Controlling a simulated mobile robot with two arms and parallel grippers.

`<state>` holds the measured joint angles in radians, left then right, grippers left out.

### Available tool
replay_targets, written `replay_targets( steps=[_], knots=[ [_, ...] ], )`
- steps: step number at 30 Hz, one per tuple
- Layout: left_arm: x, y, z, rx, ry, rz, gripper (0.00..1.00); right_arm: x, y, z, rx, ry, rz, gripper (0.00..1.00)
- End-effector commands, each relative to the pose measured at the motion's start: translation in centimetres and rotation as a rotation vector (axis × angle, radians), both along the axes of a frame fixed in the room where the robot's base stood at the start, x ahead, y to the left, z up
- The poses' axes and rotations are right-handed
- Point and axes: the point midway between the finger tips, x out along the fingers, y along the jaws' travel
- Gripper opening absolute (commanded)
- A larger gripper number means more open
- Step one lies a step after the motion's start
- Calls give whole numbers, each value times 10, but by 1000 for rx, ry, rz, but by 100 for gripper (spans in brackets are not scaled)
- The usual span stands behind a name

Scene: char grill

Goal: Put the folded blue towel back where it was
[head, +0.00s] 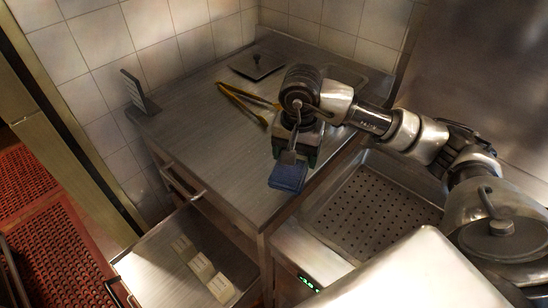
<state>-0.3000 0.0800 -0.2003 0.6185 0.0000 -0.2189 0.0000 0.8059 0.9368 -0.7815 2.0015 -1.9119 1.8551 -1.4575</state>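The folded blue towel (288,177) is at the front right edge of the steel table (200,140). My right gripper (289,158) comes down over the towel from above, with its fingers at the towel's far end. It appears shut on the towel, though the wrist and gripper body hide part of the contact. I cannot tell whether the towel rests on the table edge or hangs just above it. My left gripper is not in view.
Yellow-handled tongs (245,98) and a dark square press (257,66) lie behind the gripper. A dark upright holder (139,92) stands at the left corner. An open drawer (150,262) holds several pale blocks. A perforated basin (372,210) is right. The table's left half is clear.

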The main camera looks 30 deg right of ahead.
Motion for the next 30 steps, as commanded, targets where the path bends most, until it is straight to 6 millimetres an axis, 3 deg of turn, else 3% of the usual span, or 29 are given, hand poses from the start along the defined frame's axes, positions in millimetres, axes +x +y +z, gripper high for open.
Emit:
replay_targets(
  steps=[3, 9, 14, 21, 30],
  knots=[
    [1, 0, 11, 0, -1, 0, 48, 25, 12, -13, 3, 3, -1, 50],
    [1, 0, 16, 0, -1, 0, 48, 51, 23, -32, 1, 0, 0, 50],
    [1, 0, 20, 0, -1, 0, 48, 55, 25, -41, 0, 1, 0, 50],
    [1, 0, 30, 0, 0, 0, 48, 55, 24, -73, -1, 1, 0, 50],
    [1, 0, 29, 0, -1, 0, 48, 55, 24, -77, -1, -2, 1, 50]
  ],
)
